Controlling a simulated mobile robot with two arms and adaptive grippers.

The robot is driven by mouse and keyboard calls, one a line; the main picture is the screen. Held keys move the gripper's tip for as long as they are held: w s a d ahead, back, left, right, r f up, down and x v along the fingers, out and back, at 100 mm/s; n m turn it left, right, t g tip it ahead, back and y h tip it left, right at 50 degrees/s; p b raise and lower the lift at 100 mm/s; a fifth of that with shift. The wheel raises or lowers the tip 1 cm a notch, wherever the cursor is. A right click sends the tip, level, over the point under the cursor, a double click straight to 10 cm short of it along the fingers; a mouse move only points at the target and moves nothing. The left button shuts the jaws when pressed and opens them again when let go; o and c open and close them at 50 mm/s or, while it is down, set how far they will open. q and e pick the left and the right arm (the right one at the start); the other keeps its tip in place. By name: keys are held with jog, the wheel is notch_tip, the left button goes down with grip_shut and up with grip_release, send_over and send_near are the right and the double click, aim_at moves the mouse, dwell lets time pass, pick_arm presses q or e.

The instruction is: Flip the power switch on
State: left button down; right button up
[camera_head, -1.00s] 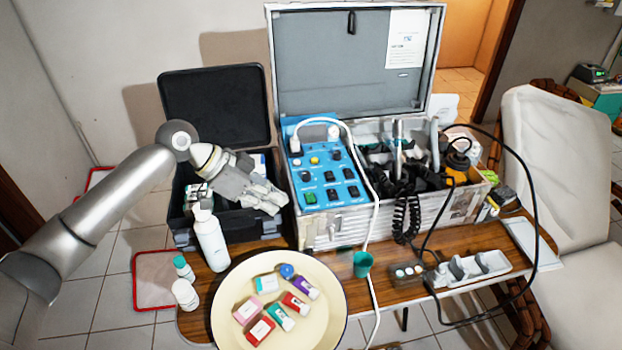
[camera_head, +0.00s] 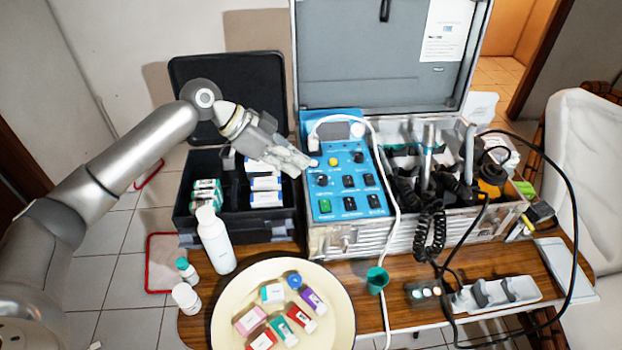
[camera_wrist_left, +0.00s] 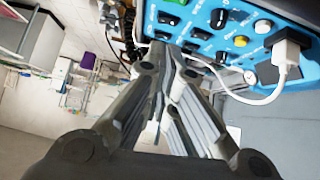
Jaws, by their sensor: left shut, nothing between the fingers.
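The blue control panel (camera_head: 347,165) is set in the left part of the open metal case and carries several black rocker switches, knobs and coloured buttons. A green switch (camera_head: 325,205) sits at its lower left; the labels are too small to read, so I cannot tell for sure which is the power switch. My left gripper (camera_head: 307,164) is shut and empty, its tips at the panel's upper left edge; I cannot tell if they touch it. In the left wrist view the panel (camera_wrist_left: 215,48) lies beyond the shut fingers (camera_wrist_left: 168,60). My right gripper is out of view.
A white plug and cable (camera_head: 313,143) run over the panel's top and down its right side. A black open box (camera_head: 235,228) stands left of the case. A white bottle (camera_head: 215,240) and a cream tray (camera_head: 235,325) with small boxes are in front.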

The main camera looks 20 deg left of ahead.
pick_arm(q)
jog(key=p+x, duration=0.2)
jog(key=x, duration=0.5)
jog(key=p, duration=0.2)
send_over(323, 208)
jog(key=f, duration=0.4)
jog(key=shift+w+f, duration=0.2)
jog(key=shift+w, duration=0.05)
jog(key=shift+f, duration=0.6)
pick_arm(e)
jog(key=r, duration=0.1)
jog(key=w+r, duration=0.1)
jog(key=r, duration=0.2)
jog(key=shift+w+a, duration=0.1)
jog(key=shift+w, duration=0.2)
pick_arm(q)
jog(key=shift+s+f+b, duration=0.2)
jog(key=shift+f+b, duration=0.35)
jog(key=shift+b, duration=0.25)
jog(key=shift+r, duration=0.25)
jog(key=shift+f, duration=0.1)
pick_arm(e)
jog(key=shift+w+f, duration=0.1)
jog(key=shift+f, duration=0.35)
